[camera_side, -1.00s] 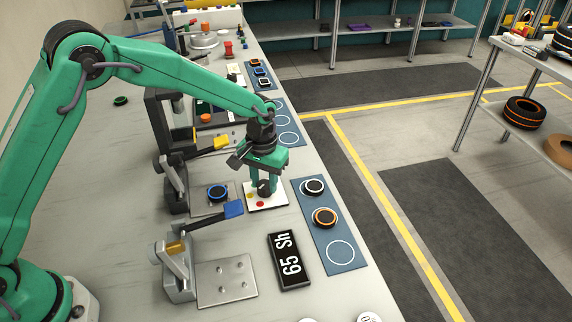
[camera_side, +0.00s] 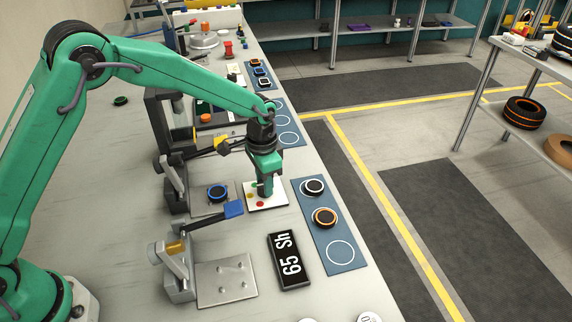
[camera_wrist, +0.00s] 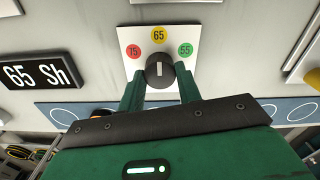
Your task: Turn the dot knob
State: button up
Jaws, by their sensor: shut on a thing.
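The dot knob (camera_wrist: 159,70) is a black round knob with a white line, on a white plate (camera_wrist: 140,64). The plate has a red dot (camera_wrist: 134,51) marked 75, a yellow dot (camera_wrist: 158,35) marked 65 and a green dot (camera_wrist: 185,50) marked 55. In the wrist view the white line stands upright, in line with the yellow dot. My gripper (camera_wrist: 160,80) is shut on the knob, one finger on each side. In the side view my gripper (camera_side: 265,190) points down over the plate (camera_side: 278,202) and largely hides the knob.
A black sign (camera_side: 289,260) reading "65 Sh" lies in front of the plate. A blue mat (camera_side: 326,232) with small tyre-like rings is to the right. Clamps with a blue-tipped lever (camera_side: 233,209) and a yellow-tipped lever (camera_side: 219,141) stand close on the left.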

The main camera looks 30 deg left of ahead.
jog(key=shift+r, duration=0.1)
jog(key=o, duration=1)
notch_tip(320, 180, up, 7)
jog(key=shift+f, duration=0.1)
jog(key=shift+r, duration=0.45)
jog(key=shift+r, duration=0.1)
